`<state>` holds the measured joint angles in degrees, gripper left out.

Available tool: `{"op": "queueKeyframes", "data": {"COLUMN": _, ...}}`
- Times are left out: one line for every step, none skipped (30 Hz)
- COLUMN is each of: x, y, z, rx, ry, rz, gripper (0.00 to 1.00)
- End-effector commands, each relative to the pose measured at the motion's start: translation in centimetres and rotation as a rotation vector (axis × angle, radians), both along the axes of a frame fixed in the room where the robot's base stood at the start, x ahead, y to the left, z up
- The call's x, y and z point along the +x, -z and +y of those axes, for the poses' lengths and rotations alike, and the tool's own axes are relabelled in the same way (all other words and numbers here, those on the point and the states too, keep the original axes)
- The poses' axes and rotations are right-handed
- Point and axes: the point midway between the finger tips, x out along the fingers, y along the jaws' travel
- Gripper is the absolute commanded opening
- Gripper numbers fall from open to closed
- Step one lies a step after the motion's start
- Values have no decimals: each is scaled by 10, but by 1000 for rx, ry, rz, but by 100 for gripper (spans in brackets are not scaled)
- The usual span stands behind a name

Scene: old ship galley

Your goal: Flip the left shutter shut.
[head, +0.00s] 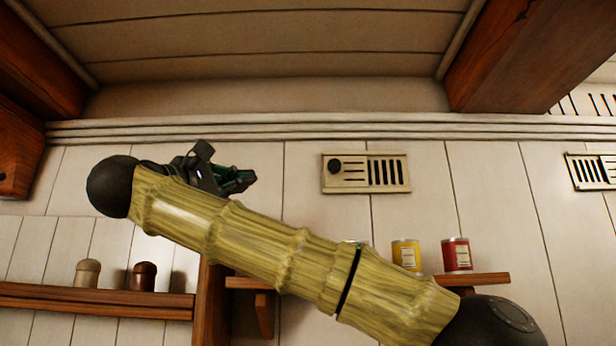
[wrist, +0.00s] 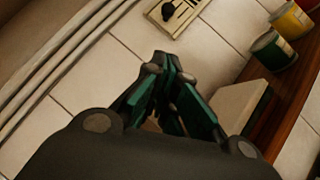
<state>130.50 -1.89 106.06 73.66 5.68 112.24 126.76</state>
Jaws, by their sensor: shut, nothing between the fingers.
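Two cream slotted wall plates show in the head view. The left one (head: 366,172) has a dark round knob at its left and open dark slots at its right. The right one (head: 590,170) is cut by the picture edge. Which part is the movable shutter I cannot tell. The left plate also shows at the top of the wrist view (wrist: 178,14), partly cut off. My gripper (head: 246,179) is shut and empty, left of the left plate and apart from it. Its teal fingers (wrist: 163,62) meet in the wrist view, pointing toward the wall.
A shelf (head: 486,279) below the plates holds a yellow can (head: 406,255), a red can (head: 456,254) and a green can (wrist: 272,50). Two shakers (head: 87,273) (head: 144,276) stand on the left shelf. Beams flank the ceiling.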

Motion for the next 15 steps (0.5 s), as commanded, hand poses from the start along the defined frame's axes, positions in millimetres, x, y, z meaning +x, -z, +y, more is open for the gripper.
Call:
{"op": "queueKeyframes", "data": {"x": 2, "y": -1, "z": -1, "rx": 1, "ry": 0, "rz": 1, "gripper": 0}}
{"op": "queueKeyframes", "data": {"x": 3, "y": -2, "z": -2, "rx": 1, "ry": 1, "rz": 0, "gripper": 0}}
{"op": "queueKeyframes", "data": {"x": 5, "y": -3, "z": -4, "rx": 1, "ry": 1, "rz": 0, "gripper": 0}}
{"op": "queueKeyframes", "data": {"x": 7, "y": -4, "z": -5, "rx": 1, "ry": 1, "rz": 0, "gripper": 0}}
{"op": "queueKeyframes", "data": {"x": 9, "y": -6, "z": -7, "rx": 0, "ry": 2, "rz": 1, "gripper": 0}}
{"op": "queueKeyframes", "data": {"x": 13, "y": -8, "z": -10, "rx": 0, "ry": 2, "rz": 1, "gripper": 0}}
{"op": "queueKeyframes", "data": {"x": 16, "y": -9, "z": -12, "rx": 0, "ry": 2, "rz": 0, "gripper": 0}}
{"op": "queueKeyframes", "data": {"x": 20, "y": -11, "z": -15, "rx": 1, "ry": 3, "rz": 1, "gripper": 0}}
{"op": "queueKeyframes", "data": {"x": 25, "y": -13, "z": -19, "rx": 0, "ry": 4, "rz": 1, "gripper": 0}}
{"op": "queueKeyframes", "data": {"x": 29, "y": -15, "z": -22, "rx": 0, "ry": 4, "rz": 1, "gripper": 0}}
{"op": "queueKeyframes", "data": {"x": 33, "y": -17, "z": -25, "rx": 0, "ry": 4, "rz": 1, "gripper": 0}}
{"op": "queueKeyframes", "data": {"x": 39, "y": -18, "z": -29, "rx": 0, "ry": 4, "rz": 1, "gripper": 0}}
{"op": "queueKeyframes", "data": {"x": 42, "y": -20, "z": -31, "rx": 0, "ry": 4, "rz": 2, "gripper": 0}}
{"op": "queueKeyframes", "data": {"x": 46, "y": -21, "z": -34, "rx": 1, "ry": 5, "rz": 1, "gripper": 0}}
{"op": "queueKeyframes", "data": {"x": 51, "y": -24, "z": -38, "rx": 0, "ry": 5, "rz": 1, "gripper": 0}}
